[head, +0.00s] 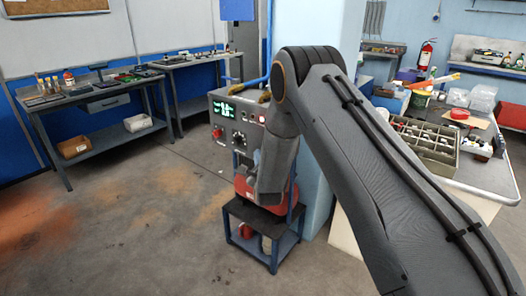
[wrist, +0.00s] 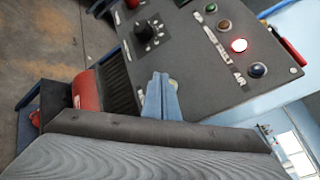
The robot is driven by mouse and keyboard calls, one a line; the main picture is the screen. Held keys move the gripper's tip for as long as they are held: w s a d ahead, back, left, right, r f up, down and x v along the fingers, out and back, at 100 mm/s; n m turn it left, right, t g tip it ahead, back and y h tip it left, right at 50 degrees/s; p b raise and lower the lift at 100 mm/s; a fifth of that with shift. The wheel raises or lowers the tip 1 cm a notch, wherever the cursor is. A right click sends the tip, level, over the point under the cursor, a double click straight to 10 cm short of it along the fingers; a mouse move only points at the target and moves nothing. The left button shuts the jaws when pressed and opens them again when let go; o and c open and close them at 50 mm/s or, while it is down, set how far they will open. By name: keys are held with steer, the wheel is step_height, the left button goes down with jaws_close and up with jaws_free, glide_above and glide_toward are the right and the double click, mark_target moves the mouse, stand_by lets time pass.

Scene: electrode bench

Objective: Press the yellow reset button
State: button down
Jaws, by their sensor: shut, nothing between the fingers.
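A grey control box (head: 222,158) with a lit green display stands on a small cart in the head view. Its panel (wrist: 195,85) fills the upper part of the wrist view, tilted.
The box rests on a dark cart (head: 262,215) with red items on it. A workbench (head: 105,100) stands at the left. A cluttered table (head: 485,175) with a parts tray (head: 425,145) stands at the right. The floor left of the cart is clear.

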steer(key=shift+w+d, duration=0.1)
steer(key=shift+w, duration=0.05)
stand_by(0.4)
steer(key=shift+w+d, duration=0.15)
steer(key=shift+w, duration=0.1)
steer(key=shift+w+d+b, duration=0.25)
steer(key=shift+w+b, duration=0.05)
steer(key=shift+b, duration=0.2)
stand_by(0.6)
stand_by(0.4)
steer(key=shift+s+a, duration=0.45)
steer(key=shift+s, duration=0.2)
steer(key=s+a, duration=0.1)
steer(key=s, duration=0.1)
steer(key=s+a+p, duration=0.1)
steer(key=s+a, duration=0.1)
steer(key=shift+p, duration=0.3)
stand_by(0.5)
